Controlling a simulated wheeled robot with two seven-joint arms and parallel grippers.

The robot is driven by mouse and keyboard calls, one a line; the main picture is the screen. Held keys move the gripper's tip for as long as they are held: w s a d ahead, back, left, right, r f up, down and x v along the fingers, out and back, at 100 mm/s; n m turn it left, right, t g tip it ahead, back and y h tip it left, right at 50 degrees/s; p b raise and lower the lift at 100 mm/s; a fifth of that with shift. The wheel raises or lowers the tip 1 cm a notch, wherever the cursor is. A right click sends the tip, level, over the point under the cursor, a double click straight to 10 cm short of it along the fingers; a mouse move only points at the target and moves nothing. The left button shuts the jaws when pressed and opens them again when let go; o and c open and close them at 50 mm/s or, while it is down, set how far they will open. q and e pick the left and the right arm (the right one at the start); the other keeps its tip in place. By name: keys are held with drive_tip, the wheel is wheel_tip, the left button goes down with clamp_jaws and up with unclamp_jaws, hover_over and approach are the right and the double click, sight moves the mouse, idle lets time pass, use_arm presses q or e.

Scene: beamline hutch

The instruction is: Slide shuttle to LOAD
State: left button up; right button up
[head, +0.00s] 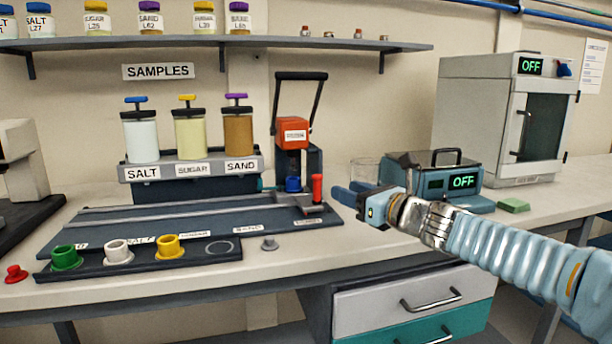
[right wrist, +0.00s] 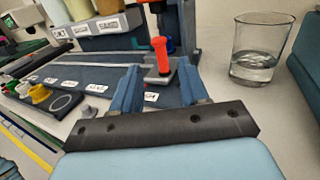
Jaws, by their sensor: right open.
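The shuttle (head: 306,203) sits at the right end of a long rail on the dark blue base (head: 75,222), below the press. Its upright red handle (head: 317,188) also shows in the right wrist view (right wrist: 160,57). A blue cup (head: 292,184) stands just behind the handle; I cannot tell whether the shuttle carries it. Labels run along the base, with SALT, SUGAR and SAND legible; the leftmost is partly hidden. My right gripper (head: 347,192) is open, just right of the handle. In the wrist view the handle lies beyond and between its fingertips (right wrist: 160,84). My left gripper is not in view.
The press (head: 291,133) rises behind the shuttle. A glass beaker (head: 365,172) and a blue device reading OFF (head: 425,178) stand close to my right gripper. A dark tray (head: 215,260) with green, white and yellow cups lies in front of the base. A grey knob (head: 269,244) lies nearby.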

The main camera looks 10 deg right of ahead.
sight(320, 181)
drive_tip(key=p+x, duration=0.2)
drive_tip(key=x, duration=1)
drive_tip(key=shift+w+a, duration=0.2)
drive_tip(key=shift+w, duration=0.05)
drive_tip(key=shift+f, duration=0.1)
clamp_jaws()
